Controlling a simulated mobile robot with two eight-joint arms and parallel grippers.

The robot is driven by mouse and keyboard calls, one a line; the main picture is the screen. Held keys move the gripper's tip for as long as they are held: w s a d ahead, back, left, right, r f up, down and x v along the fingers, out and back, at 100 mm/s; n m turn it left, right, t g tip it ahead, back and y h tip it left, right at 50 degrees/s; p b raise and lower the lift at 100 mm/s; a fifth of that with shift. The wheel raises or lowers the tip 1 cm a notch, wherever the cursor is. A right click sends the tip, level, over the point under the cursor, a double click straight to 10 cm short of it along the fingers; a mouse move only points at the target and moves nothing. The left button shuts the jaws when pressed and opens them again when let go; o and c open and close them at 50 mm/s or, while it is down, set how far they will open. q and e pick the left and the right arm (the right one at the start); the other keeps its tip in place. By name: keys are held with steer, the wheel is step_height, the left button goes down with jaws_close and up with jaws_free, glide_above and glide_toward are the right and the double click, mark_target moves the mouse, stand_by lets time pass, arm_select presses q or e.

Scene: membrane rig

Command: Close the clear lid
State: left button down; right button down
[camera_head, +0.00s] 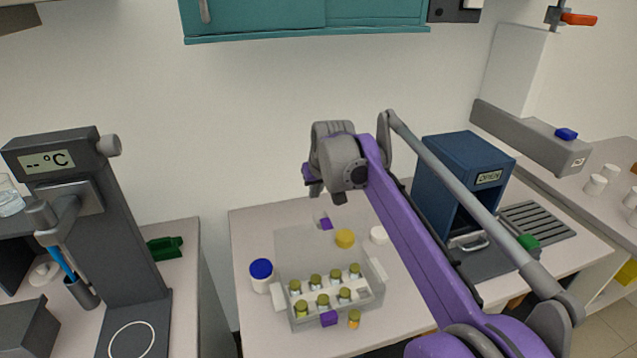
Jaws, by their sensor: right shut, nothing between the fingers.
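A clear box (292,312) with several green-capped vials stands on the pale bench, with a purple tab (329,318) on its front. Its clear lid (295,245) appears raised at the back of the box, standing open; its outline is faint against the bench and wall. A small purple piece (326,223) shows near the lid's upper edge. My right gripper (338,196) is shut and empty, above and behind the box, apart from the lid as far as I can tell. Its fingertips are partly hidden by the wrist. My left gripper is not in view.
A white jar with a blue lid (261,275) stands left of the box. A blue open-fronted unit (460,185) is at right, behind my arm.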

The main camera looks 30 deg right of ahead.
mark_target(320, 234)
steer(key=s, duration=0.1)
steer(key=s+f, duration=0.1)
steer(key=s, duration=0.1)
steer(key=shift+s+a+f, duration=0.1)
steer(key=shift+a+f, duration=0.3)
steer(key=shift+f, duration=0.1)
steer(key=shift+s, duration=0.1)
